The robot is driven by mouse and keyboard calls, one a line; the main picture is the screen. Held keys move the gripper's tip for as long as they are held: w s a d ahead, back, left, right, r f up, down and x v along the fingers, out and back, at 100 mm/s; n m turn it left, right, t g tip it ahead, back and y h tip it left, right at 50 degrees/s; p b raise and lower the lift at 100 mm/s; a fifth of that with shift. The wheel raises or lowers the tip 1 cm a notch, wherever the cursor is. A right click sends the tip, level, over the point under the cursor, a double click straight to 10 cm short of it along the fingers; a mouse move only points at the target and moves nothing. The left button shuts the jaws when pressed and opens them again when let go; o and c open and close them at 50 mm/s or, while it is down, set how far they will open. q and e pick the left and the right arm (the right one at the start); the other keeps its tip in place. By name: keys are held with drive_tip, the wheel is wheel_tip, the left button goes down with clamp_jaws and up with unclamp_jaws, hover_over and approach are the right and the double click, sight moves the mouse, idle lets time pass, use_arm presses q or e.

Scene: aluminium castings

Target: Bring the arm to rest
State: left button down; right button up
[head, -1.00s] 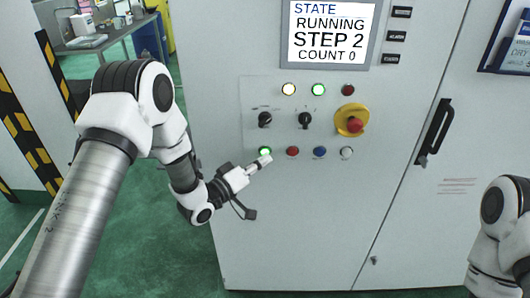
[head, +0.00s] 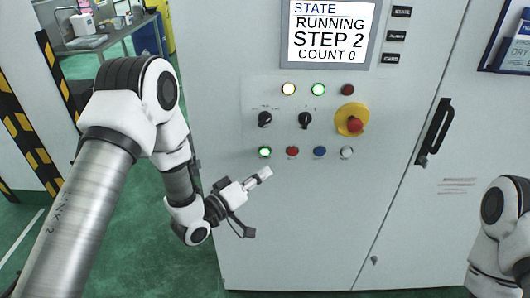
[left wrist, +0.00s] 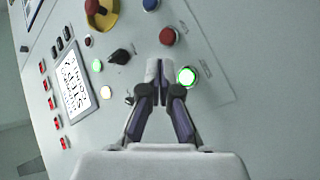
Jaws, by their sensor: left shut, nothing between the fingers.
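My left gripper (head: 266,173) is shut and empty in the head view. Its tip is below the lit green button (head: 264,152) on the grey cabinet, apart from it in the picture. In the left wrist view the shut fingers (left wrist: 159,68) point at the panel, with the lit green button (left wrist: 186,76) just right of them. My right arm (head: 500,235) shows in part at the lower right; its gripper is out of view.
The cabinet (head: 300,230) fills the middle. Its panel has a red button (head: 292,152), a blue button (head: 320,152), a white button (head: 346,152), black knobs and a yellow-based emergency stop (head: 352,120). The screen (head: 330,33) reads RUNNING, STEP 2, COUNT 0. A door handle (head: 435,130) sticks out.

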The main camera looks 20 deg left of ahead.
idle(0.6)
use_arm(q)
drive_tip(key=s+f+g+y+b, duration=0.15)
drive_tip(key=s+f, duration=0.25)
drive_tip(key=f, duration=0.4)
drive_tip(key=s+f+n+g+y+b, duration=0.1)
drive_tip(key=s+f+g, duration=0.15)
drive_tip(key=f, duration=0.45)
drive_tip(key=s+f+g+y+b, duration=0.2)
drive_tip(key=s+f, duration=0.2)
drive_tip(key=f, duration=0.4)
drive_tip(key=s+a+f+m+g+y, duration=0.1)
drive_tip(key=s+a+f+g, duration=0.1)
drive_tip(key=s, duration=0.5)
drive_tip(key=s+a+f+m+g+y, duration=0.2)
drive_tip(key=s+a+f+g, duration=0.1)
drive_tip(key=s, duration=0.5)
drive_tip(key=s+a+f+m+g+y, duration=0.1)
drive_tip(key=s+a+f+g+y, duration=0.1)
drive_tip(key=s+f+g, duration=0.3)
drive_tip(key=s, duration=0.2)
drive_tip(key=shift+s+a, duration=0.2)
drive_tip(key=shift+s, duration=0.1)
idle(2.6)
